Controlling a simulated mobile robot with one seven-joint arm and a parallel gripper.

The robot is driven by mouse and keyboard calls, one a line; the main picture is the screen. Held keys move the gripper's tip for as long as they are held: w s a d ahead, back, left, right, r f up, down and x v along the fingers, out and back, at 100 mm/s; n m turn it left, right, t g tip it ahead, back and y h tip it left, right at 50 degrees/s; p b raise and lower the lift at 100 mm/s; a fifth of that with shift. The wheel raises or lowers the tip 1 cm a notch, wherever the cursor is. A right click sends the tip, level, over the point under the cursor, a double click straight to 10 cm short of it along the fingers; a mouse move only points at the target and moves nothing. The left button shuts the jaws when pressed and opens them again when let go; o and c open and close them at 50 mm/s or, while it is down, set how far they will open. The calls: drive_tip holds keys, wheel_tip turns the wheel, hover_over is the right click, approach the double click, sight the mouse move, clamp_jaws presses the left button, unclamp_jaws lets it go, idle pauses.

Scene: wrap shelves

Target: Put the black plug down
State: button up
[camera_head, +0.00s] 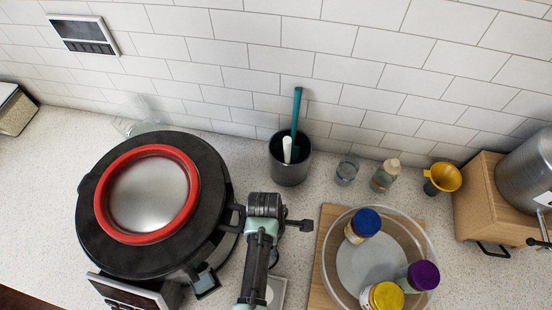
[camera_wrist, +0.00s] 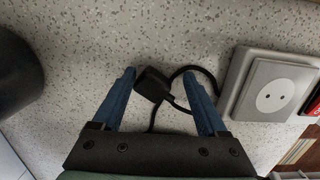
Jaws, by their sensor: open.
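The black plug (camera_wrist: 152,84) lies on the speckled counter in the wrist view, with its black cable curving off to the right and back under my gripper. My gripper (camera_wrist: 160,76) is open, its two blue fingers on either side of the plug. The plug is nearer the left finger; I cannot tell whether they touch. The right finger is clearly apart from it. A grey socket box (camera_wrist: 270,92) with a two-hole outlet stands right of the fingers. In the head view my arm covers the plug, and the fingers are hidden.
A large black cooker (camera_head: 220,190) with a red-ringed lid stands left of my arm. A dark utensil cup (camera_head: 290,160) is behind it. A clear bowl (camera_head: 329,255) with several jars sits on a wooden board to the right. The counter ahead of the fingers is clear.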

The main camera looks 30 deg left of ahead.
wheel_tip(320, 180, up, 13)
drive_tip(key=a, duration=0.1)
drive_tip(key=w+r+m+t+y, duration=0.3)
drive_tip(key=w+r+m+t, duration=0.4)
drive_tip(key=w+r, duration=0.85)
drive_tip(key=w+d+r+m+t, duration=0.1)
drive_tip(key=w+r+m+t, duration=0.15)
drive_tip(key=r, duration=0.45)
drive_tip(key=w+d+r+m+t, duration=0.1)
drive_tip(key=w+r+t, duration=0.15)
drive_tip(key=r, duration=0.55)
drive_tip(key=s+d+r+m+t, duration=0.1)
drive_tip(key=d+r+m+t, duration=0.15)
drive_tip(key=r, duration=0.55)
drive_tip(key=s+d+r+m+t, duration=0.2)
drive_tip(key=r+t, duration=0.2)
drive_tip(key=r, duration=0.3)
drive_tip(key=s+d+r+m+t, duration=0.1)
drive_tip(key=d+r+m+t, duration=0.15)
drive_tip(key=r, duration=0.55)
drive_tip(key=s+d+r+m+t+h, duration=0.1)
drive_tip(key=s+d+r+m+t, duration=0.1)
drive_tip(key=s+r, duration=0.3)
drive_tip(key=s+d+r+m+t+h, duration=0.1)
drive_tip(key=s+r+m+t, duration=0.1)
drive_tip(key=s+r+t, duration=0.2)
wheel_tip(320, 180, up, 4)
drive_tip(key=shift+s+d+r, duration=0.1)
drive_tip(key=shift+s+d, duration=0.25)
drive_tip(key=shift+s, duration=0.7)
